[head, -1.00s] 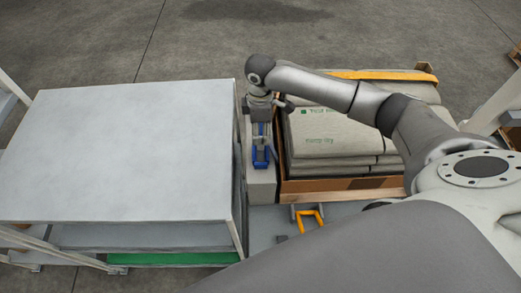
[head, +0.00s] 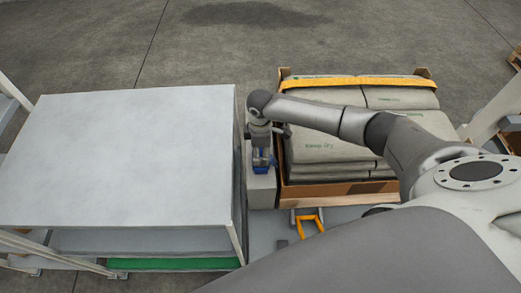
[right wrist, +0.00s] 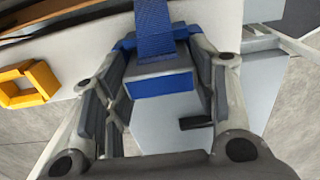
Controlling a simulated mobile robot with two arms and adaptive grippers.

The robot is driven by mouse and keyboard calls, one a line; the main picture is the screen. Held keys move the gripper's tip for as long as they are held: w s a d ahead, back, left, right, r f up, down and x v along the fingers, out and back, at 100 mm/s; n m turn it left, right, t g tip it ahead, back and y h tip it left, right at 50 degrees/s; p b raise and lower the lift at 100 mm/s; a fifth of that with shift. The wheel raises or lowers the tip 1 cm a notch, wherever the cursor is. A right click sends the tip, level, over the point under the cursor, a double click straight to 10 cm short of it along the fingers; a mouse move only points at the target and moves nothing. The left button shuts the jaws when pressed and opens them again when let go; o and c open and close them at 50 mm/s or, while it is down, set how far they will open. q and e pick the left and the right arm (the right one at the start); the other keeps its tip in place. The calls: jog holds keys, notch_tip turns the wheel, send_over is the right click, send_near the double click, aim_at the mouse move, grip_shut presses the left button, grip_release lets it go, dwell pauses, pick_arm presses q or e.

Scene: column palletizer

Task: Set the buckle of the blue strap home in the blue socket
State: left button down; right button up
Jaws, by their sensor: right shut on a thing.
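My right gripper (head: 262,160) is over the grey block between the white table and the sack pallet. In the right wrist view its fingers stand either side of a blue buckle (right wrist: 165,85), and it is shut on it. The blue strap (right wrist: 153,25) runs from the buckle to the top of that view. A blue part (right wrist: 182,33) behind the buckle looks like the blue socket; the buckle and strap partly cover it. Whether the buckle sits in the socket cannot be told. In the head view the blue parts are small and partly hidden by my gripper. My left gripper is out of view.
The white table (head: 120,160) stands close on the left. A pallet box (head: 345,188) of stacked grey sacks (head: 330,148), with an orange strap (head: 355,83), stands close on the right. A yellow handle (head: 308,222) lies nearer. The grey block (head: 262,188) fills the gap.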

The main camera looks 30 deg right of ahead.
jog(key=o, duration=1.1)
jog(key=shift+r, duration=0.25)
notch_tip(320, 180, up, 12)
jog(key=shift+f+b, duration=0.1)
jog(key=shift+b, duration=0.4)
